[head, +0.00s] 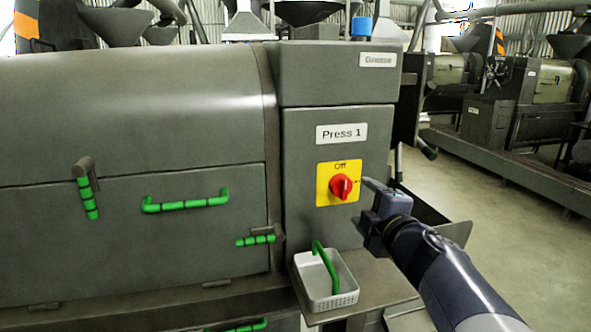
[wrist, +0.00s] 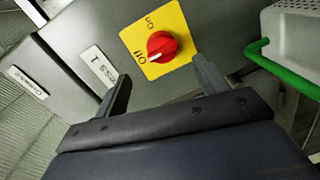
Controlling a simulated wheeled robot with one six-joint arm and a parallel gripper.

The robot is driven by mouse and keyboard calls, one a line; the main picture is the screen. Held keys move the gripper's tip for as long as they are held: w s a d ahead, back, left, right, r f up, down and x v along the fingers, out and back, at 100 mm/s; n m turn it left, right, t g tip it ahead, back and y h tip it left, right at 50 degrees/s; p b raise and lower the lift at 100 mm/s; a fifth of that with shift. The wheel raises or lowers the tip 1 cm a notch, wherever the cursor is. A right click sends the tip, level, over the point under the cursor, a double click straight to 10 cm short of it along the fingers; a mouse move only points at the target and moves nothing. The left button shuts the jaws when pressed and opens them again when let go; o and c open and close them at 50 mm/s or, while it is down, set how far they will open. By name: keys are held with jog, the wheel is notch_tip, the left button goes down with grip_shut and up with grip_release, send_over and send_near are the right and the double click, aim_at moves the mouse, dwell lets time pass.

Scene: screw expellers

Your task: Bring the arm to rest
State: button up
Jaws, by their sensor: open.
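My gripper (head: 366,202) is in front of the grey Press 1 cabinet, just right of the red rotary switch (head: 341,186). The switch sits on a yellow plate (head: 324,198) marked Off at the top. In the wrist view the red knob (wrist: 162,46) lies beyond and between the two fingers of my gripper (wrist: 160,85), which are spread apart and empty. The fingers appear apart from the knob. My arm comes in from the lower right of the head view.
A white basket (head: 333,301) with a green handle stands on a shelf below the switch. Green handles (head: 186,203) stick out from the press doors at left. A tray (head: 440,222) lies behind my gripper. Open floor (head: 500,200) shows at right.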

aim_at(347, 190)
jog(key=b+x, duration=0.1)
jog(key=x, duration=0.7)
jog(key=shift+w+a, duration=0.1)
jog(key=shift+w, duration=0.3)
jog(key=shift+s, duration=0.1)
